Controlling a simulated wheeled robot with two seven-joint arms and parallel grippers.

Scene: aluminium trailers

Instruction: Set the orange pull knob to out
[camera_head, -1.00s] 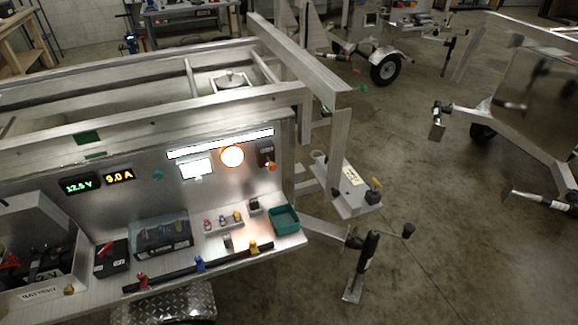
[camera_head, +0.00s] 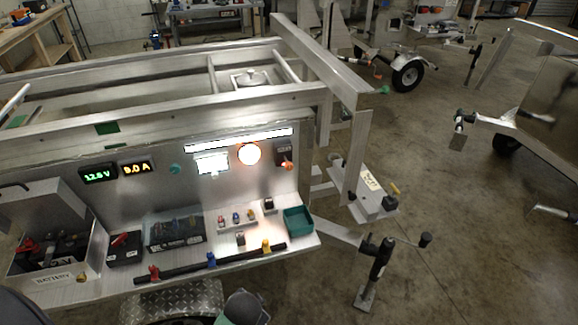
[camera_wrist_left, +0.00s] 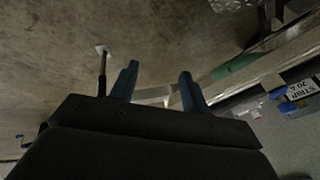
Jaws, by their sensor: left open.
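The orange pull knob (camera_head: 288,166) sticks out at the right end of the upright aluminium panel, at the lower edge of a small dark label plate (camera_head: 283,151). It is small in the head view, and I cannot tell how far out it stands. My left gripper (camera_wrist_left: 157,83) shows in the left wrist view with its two blue-grey fingers apart and nothing between them. Concrete floor and trailer edges lie beyond it, and the knob is not visible there. My right gripper is not in view.
A lit round lamp (camera_head: 249,154) and a teal knob (camera_head: 175,169) are on the panel. The shelf below holds a green tray (camera_head: 298,221), a clear-sided box (camera_head: 174,232) and a battery box (camera_head: 52,250).

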